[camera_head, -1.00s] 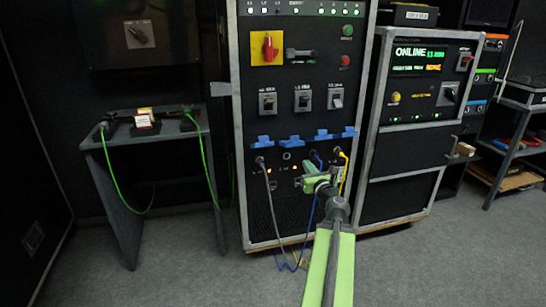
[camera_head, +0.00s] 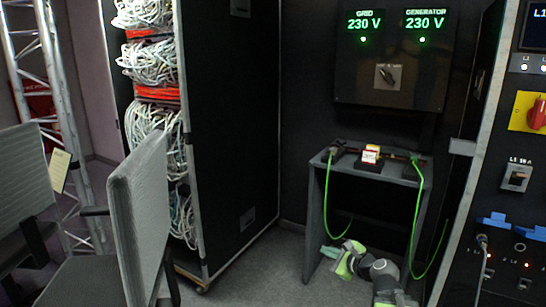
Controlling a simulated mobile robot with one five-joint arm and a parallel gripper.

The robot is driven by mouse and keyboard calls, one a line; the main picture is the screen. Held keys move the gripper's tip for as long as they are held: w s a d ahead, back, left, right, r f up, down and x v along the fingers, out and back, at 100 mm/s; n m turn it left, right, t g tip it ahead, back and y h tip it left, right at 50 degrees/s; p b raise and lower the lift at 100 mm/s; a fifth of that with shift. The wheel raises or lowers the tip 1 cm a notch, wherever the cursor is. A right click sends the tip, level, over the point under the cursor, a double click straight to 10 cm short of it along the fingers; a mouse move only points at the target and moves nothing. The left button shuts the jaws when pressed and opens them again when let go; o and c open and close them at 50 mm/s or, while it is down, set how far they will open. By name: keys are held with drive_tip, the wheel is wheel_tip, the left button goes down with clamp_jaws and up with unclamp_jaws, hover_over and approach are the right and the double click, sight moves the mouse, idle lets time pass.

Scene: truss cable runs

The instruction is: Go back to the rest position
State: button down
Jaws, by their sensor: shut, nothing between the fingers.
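My gripper (camera_head: 330,252) shows low in the head view, in front of the small grey table, at the end of my folded green and grey arm. Its fingers are small and partly lost against the table's shadow. It is shut and holds nothing. Green cables (camera_head: 328,195) hang from both sides of the table top.
A dark cabinet (camera_head: 235,140) and a rack of coiled white and red cables (camera_head: 150,60) stand left. Grey chairs (camera_head: 140,215) stand at the front left. A panel reading 230 V twice (camera_head: 390,60) hangs above the table. A breaker rack (camera_head: 505,230) stands right. Some floor is clear.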

drive_tip(key=s+a+f+n+g, duration=0.2)
drive_tip(key=a+f+n, duration=0.1)
drive_tip(key=a+n, duration=0.15)
drive_tip(key=s+a+f+n+g, duration=0.2)
drive_tip(key=a+f+n+g, duration=0.1)
drive_tip(key=a, duration=0.3)
drive_tip(key=s+a+f+n+g+h, duration=0.2)
drive_tip(key=s+f+n+g, duration=0.1)
drive_tip(key=s+f+n, duration=0.35)
drive_tip(key=s+d+f+n+g+h, duration=0.3)
drive_tip(key=s+d+n+g+h, duration=0.1)
drive_tip(key=s+d+n, duration=0.4)
wheel_tip(320, 180, up, 35)
drive_tip(key=p, duration=3.4)
drive_tip(key=shift+w+d, duration=0.3)
drive_tip(key=shift+d, duration=0.05)
drive_tip(key=shift+f, duration=0.1)
